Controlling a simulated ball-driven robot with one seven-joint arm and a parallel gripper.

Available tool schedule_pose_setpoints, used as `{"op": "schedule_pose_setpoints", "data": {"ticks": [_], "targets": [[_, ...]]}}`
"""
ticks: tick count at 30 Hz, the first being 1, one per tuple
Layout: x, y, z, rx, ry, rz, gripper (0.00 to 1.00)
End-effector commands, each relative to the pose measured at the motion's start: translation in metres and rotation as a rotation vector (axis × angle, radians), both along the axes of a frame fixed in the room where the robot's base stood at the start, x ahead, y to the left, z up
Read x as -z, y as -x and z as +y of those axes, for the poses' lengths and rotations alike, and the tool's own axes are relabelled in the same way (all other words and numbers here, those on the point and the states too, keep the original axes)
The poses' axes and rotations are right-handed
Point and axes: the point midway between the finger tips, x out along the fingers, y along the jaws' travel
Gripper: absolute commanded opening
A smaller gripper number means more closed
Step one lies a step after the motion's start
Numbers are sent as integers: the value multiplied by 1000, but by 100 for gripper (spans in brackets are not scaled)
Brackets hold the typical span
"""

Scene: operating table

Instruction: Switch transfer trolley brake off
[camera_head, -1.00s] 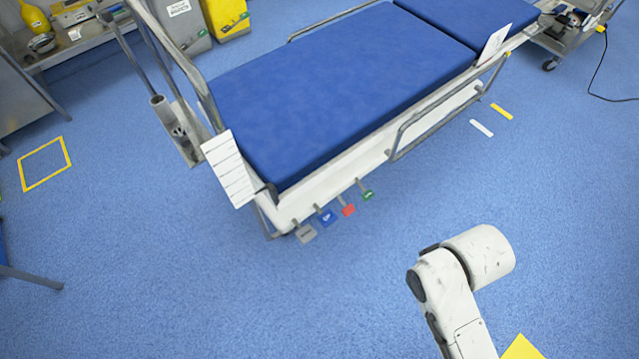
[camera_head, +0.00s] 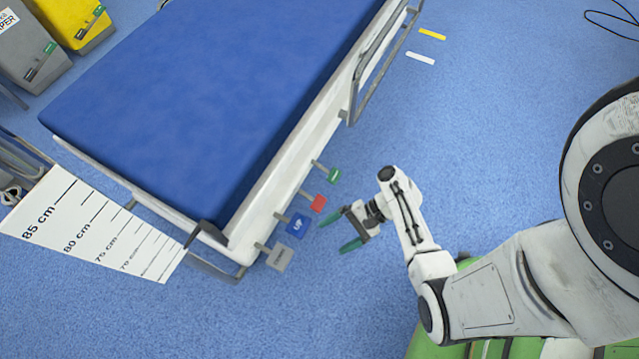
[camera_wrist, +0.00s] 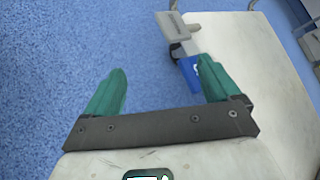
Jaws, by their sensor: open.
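The transfer trolley has a blue mattress (camera_head: 215,90) on a white frame (camera_head: 300,140). Along its near edge, low down, stick out a grey pedal (camera_head: 280,257), a blue pedal marked UP (camera_head: 297,224), a red pedal (camera_head: 317,204) and a green pedal (camera_head: 334,175). I cannot tell from labels which one is the brake. My gripper (camera_head: 332,233) is open and empty, right of the blue and red pedals, apart from them in this view. In the wrist view, the grey pedal (camera_wrist: 178,30) and blue pedal (camera_wrist: 190,73) show beyond my gripper (camera_wrist: 162,68); the blue one is partly behind the right finger.
A height scale board (camera_head: 95,228) hangs at the trolley's near left corner. A side rail (camera_head: 378,60) runs along the right side. Grey and yellow bins (camera_head: 70,20) stand at the top left.

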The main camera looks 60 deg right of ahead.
Motion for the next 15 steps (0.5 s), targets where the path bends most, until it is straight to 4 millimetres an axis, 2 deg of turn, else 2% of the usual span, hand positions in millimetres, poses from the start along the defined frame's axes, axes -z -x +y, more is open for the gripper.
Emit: {"op": "schedule_pose_setpoints", "data": {"ticks": [1,6,10,15], "targets": [[36,-3,-8,104,-73,-3,89],[90,-14,-35,442,-336,-40,89],[123,-17,-62,678,-528,-86,89],[147,-15,-94,897,-713,-152,89]]}}
